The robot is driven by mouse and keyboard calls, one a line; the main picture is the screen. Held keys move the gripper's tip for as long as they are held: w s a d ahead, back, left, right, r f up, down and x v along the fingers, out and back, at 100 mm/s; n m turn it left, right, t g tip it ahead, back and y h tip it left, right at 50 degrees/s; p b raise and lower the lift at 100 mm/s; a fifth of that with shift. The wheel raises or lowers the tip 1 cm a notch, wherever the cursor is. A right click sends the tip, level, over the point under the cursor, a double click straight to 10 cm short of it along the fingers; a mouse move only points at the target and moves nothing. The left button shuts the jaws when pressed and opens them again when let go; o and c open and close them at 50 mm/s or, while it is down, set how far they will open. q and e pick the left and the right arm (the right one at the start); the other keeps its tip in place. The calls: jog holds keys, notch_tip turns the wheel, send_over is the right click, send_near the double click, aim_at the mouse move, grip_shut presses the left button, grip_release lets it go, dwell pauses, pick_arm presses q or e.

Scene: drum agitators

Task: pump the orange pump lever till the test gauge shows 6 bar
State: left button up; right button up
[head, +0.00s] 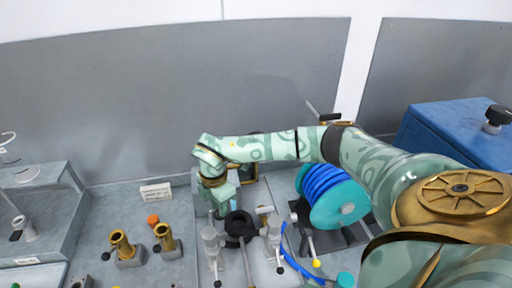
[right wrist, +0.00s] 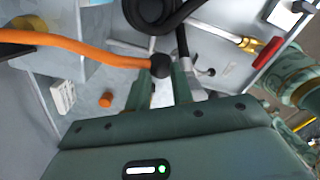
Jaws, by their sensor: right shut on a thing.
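The orange pump lever (right wrist: 85,48) runs in from the left in the right wrist view and ends in a dark round knob (right wrist: 160,66). My right gripper (right wrist: 163,72) is shut on that knob end, with one finger on each side. In the head view my right gripper (head: 221,210) points down over the bench, and I cannot make out the lever behind it. I cannot make out the test gauge or its reading in either view. My left gripper is not in view.
A black coiled hose (head: 239,226) lies close by the right gripper. A blue-ribbed teal drum (head: 335,192) stands to its right. Brass fittings (head: 122,245) and a small orange cap (head: 153,220) are on the left. A grey wall panel (head: 120,100) rises behind.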

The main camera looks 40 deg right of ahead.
notch_tip(320, 180, up, 13)
jog(key=w+p, duration=0.1)
jog(key=p, duration=0.9)
jog(key=shift+w+d+p, duration=0.2)
jog(key=shift+d+p, duration=0.1)
jog(key=shift+d, duration=0.1)
